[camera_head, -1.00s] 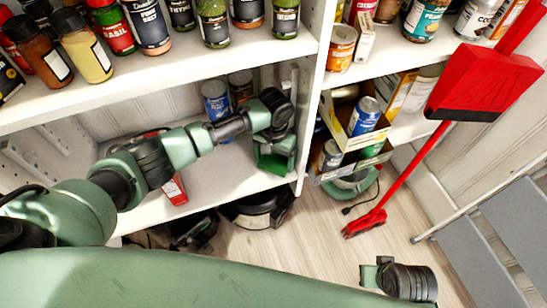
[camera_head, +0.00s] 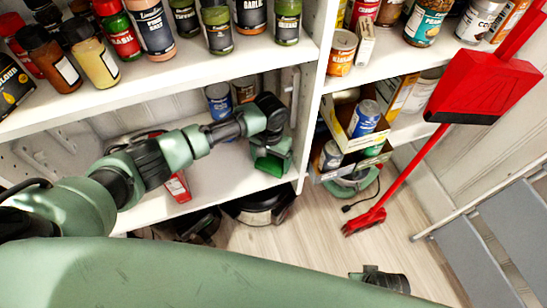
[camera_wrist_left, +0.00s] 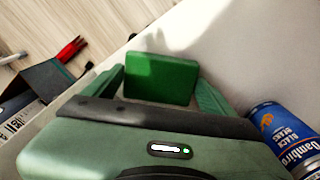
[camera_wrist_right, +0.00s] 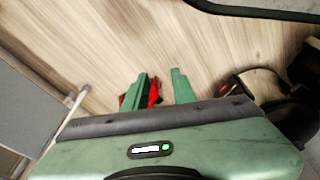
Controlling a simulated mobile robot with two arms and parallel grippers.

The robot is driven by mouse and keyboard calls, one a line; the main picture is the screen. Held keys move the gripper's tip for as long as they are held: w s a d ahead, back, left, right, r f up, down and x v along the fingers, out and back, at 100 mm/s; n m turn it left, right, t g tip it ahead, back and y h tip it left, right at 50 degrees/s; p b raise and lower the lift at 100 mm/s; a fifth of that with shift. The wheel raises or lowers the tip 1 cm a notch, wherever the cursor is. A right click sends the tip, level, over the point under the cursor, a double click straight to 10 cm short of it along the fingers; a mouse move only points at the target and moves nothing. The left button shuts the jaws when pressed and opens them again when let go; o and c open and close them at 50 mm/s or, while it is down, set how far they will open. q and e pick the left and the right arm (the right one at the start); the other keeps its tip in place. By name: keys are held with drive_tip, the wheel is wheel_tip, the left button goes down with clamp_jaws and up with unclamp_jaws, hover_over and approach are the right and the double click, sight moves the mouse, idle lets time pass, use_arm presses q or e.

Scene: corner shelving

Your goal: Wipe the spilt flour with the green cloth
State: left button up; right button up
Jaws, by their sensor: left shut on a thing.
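The green cloth (camera_head: 268,166) is a folded block held between the fingers of my left gripper (camera_head: 272,152), low over the front right part of the lower white shelf (camera_head: 225,171). In the left wrist view the cloth (camera_wrist_left: 161,79) sits squarely between both fingers (camera_wrist_left: 160,88), against or just above the shelf; I cannot tell which. The flour is hard to tell from the white shelf and I cannot make out its edges. My right gripper (camera_wrist_right: 160,90) has its fingers apart with nothing between them, above the wooden floor.
A blue can (camera_head: 218,99) stands behind the left gripper; it also shows in the left wrist view (camera_wrist_left: 288,137). A red-labelled box (camera_head: 177,187) is left on that shelf. Jars line the shelf above. A shelf upright (camera_head: 309,110) is close on the right.

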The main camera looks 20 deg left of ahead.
use_arm(q)
drive_tip(key=shift+s+a+r+p, duration=0.1)
drive_tip(key=shift+s+a+p, duration=0.25)
drive_tip(key=shift+a+p, duration=0.15)
drive_tip(key=shift+s+a+p, duration=0.2)
drive_tip(key=shift+a+p, duration=0.1)
drive_tip(key=shift+p, duration=0.1)
use_arm(e)
drive_tip(key=s+f, duration=0.3)
drive_tip(key=f, duration=0.3)
drive_tip(key=shift+s+d, duration=0.2)
